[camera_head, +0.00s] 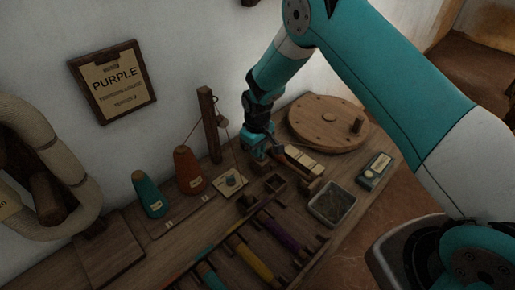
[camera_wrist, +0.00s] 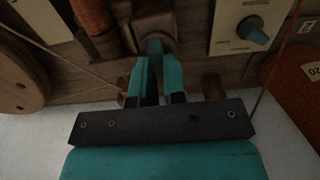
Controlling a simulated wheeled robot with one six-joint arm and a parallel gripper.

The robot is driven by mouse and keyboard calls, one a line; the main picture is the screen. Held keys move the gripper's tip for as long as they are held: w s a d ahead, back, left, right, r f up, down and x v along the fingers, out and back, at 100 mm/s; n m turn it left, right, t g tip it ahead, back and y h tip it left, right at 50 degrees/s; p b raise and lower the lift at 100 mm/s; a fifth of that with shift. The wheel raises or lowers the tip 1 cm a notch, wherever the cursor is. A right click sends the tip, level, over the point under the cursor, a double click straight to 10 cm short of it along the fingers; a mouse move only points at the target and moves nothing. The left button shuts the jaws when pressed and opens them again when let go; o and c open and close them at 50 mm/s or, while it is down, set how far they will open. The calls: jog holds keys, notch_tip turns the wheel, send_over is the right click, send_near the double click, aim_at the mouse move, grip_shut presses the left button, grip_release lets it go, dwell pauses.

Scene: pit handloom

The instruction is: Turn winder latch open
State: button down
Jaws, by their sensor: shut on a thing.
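My gripper (camera_head: 258,152) reaches down to the bench between the wooden post and the round wooden disc. In the wrist view its teal fingers (camera_wrist: 155,62) are shut on a small part at the brown wooden block, which I take for the winder latch (camera_wrist: 153,24). The fingers hide most of the latch, so its angle cannot be told. Beside it, an orange wound bobbin (camera_wrist: 92,14) lies on the winder. In the head view the arm and gripper cover the latch.
The round wooden disc (camera_head: 328,122) with a peg is right of my gripper. A plate with a teal knob (camera_wrist: 251,31) and an orange cone (camera_head: 188,170) stand on the other side. A thread runs from the post (camera_head: 209,123). A grey tray (camera_head: 332,202) sits in front.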

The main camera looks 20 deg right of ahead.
jog(key=c, duration=1.2)
grip_release()
notch_tip(320, 180, up, 18)
jog(key=shift+d+f+b, duration=0.1)
jog(key=shift+f+b, duration=0.15)
jog(key=shift+b, duration=0.05)
